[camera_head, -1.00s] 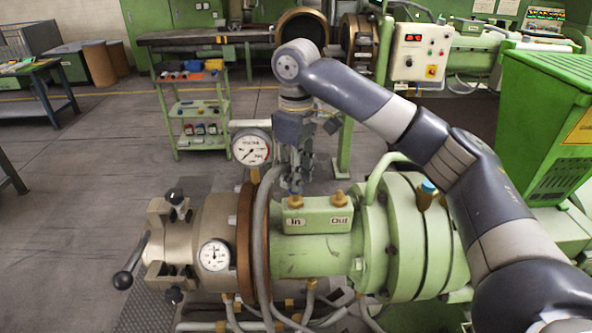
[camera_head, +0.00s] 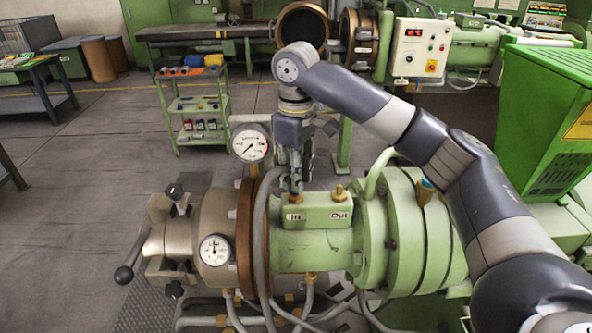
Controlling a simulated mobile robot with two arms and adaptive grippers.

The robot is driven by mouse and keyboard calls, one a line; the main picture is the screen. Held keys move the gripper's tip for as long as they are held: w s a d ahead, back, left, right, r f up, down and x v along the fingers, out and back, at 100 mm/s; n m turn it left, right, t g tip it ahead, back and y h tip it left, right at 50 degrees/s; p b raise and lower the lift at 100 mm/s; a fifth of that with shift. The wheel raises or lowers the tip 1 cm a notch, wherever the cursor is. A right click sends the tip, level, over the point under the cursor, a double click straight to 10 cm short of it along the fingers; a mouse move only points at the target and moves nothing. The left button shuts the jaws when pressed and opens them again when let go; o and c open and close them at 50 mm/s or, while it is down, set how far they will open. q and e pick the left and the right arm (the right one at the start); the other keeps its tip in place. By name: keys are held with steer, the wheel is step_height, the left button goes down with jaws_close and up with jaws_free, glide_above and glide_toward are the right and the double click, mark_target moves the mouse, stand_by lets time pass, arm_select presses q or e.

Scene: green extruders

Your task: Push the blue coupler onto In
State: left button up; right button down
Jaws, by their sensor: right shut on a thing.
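My right gripper (camera_head: 297,184) points down over the "In" end of a small green block on the extruder barrel. It is shut on the small blue coupler (camera_head: 295,188), which is mostly hidden between the fingers. Just below it is the brass In fitting (camera_head: 295,198), above the "In" label (camera_head: 296,217). Whether the coupler is seated on the fitting or only touches it, I cannot tell. The brass Out fitting (camera_head: 340,193) stands bare to the right, above the "Out" label (camera_head: 340,215). My left gripper is not in view.
A grey hose (camera_head: 261,235) loops close left of the block. A pressure gauge (camera_head: 251,144) stands behind left. A green curved pipe (camera_head: 376,172) and a blue-topped fitting (camera_head: 426,187) are to the right. The control box (camera_head: 420,50) stands behind.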

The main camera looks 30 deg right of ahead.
steer(key=shift+f, duration=0.15)
stand_by(0.6)
steer(key=c, duration=1.2)
jaws_free()
steer(key=shift+r, duration=4.05)
